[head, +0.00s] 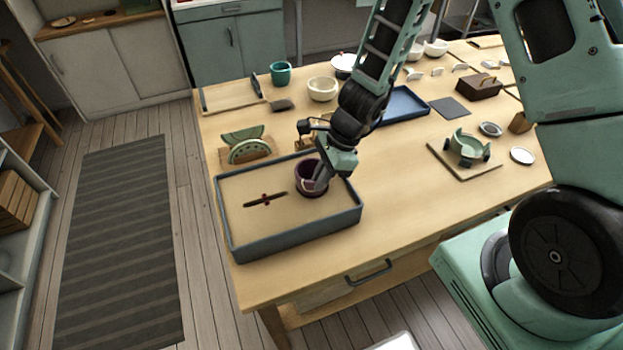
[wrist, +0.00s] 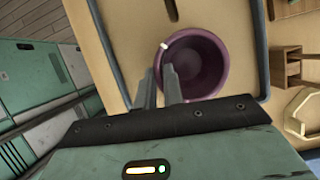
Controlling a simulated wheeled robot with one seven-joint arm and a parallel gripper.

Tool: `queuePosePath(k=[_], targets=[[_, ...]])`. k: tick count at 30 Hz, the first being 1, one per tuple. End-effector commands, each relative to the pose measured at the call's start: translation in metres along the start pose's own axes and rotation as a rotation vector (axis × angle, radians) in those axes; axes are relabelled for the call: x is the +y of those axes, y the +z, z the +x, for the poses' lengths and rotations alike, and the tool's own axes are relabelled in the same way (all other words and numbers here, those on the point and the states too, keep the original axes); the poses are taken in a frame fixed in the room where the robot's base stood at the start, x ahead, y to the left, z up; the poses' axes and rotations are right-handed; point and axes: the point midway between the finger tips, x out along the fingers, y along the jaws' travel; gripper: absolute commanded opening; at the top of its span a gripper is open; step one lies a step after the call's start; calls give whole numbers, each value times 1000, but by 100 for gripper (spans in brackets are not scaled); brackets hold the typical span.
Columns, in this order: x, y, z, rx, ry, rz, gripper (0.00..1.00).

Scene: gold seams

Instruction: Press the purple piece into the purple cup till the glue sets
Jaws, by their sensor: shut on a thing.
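The purple cup (head: 303,177) stands upright in a shallow blue-grey tray (head: 240,241) with a sand-coloured floor. The wrist view looks down into the cup (wrist: 207,62), whose mouth faces the camera. My gripper (head: 319,182) is at the cup's near right side in the head view. In the wrist view my gripper's fingers (wrist: 160,73) meet the cup's left rim, close together. They are shut on the purple piece, which is mostly hidden by the fingers. A small pale edge shows on the rim just beyond the fingertips. Whether the piece sits flush cannot be seen.
A dark stick with a reddish middle (head: 265,199) lies in the tray left of the cup. A green dish on a stand (head: 249,151) is behind the tray. The tabletop between (head: 400,195) is clear.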

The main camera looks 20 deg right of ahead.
Motion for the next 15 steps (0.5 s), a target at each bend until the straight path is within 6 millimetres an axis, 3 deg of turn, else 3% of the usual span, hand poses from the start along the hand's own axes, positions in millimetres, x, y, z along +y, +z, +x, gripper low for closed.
queuePosePath(k=[11,12,14,15], targets=[[0,0,0,0,0,0,0],[0,0,0,0,0,0,18],[0,0,0,0,0,0,34],[0,0,0,0,0,0,35]])
